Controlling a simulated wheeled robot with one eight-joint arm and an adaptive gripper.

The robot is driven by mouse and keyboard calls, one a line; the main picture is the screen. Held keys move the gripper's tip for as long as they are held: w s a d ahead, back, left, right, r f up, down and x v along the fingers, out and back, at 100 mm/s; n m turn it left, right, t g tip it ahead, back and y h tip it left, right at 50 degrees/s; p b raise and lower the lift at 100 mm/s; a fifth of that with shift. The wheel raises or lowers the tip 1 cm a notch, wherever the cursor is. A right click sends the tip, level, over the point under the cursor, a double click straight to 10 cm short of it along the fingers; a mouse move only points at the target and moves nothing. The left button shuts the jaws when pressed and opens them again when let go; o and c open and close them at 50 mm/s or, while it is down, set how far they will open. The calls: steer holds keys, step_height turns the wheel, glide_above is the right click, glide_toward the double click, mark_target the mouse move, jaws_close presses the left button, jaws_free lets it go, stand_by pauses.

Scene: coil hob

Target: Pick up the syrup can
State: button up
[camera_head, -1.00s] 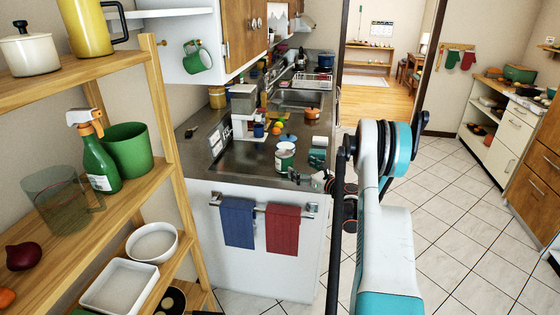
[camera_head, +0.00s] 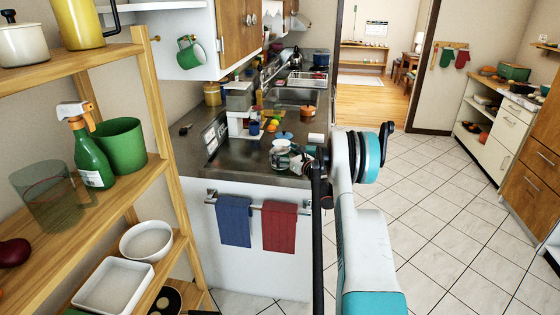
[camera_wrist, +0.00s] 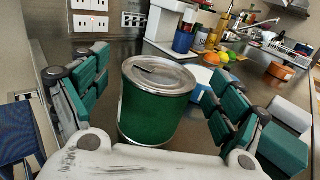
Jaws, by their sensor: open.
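The syrup can (camera_wrist: 153,112) is a green can with a silver lid, upright on the dark counter. In the wrist view it stands between the two spread finger pads of my gripper (camera_wrist: 155,110), with gaps on both sides. In the head view the can (camera_head: 280,148) is at the counter's near edge, partly hidden by my gripper (camera_head: 296,161). My gripper is open around the can and I see no clear contact.
Coloured fruit (camera_wrist: 227,55), a blue container (camera_wrist: 184,38) and an orange pot (camera_wrist: 281,70) stand behind the can. A green box (camera_wrist: 283,148) sits close to the right finger. Towels (camera_head: 279,226) hang on the counter front; a wooden shelf (camera_head: 150,90) is at left.

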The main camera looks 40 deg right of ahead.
steer(key=shift+w, duration=1.05)
steer(key=c, duration=1.6)
steer(key=shift+o, duration=0.2)
steer(key=shift+r, duration=0.2)
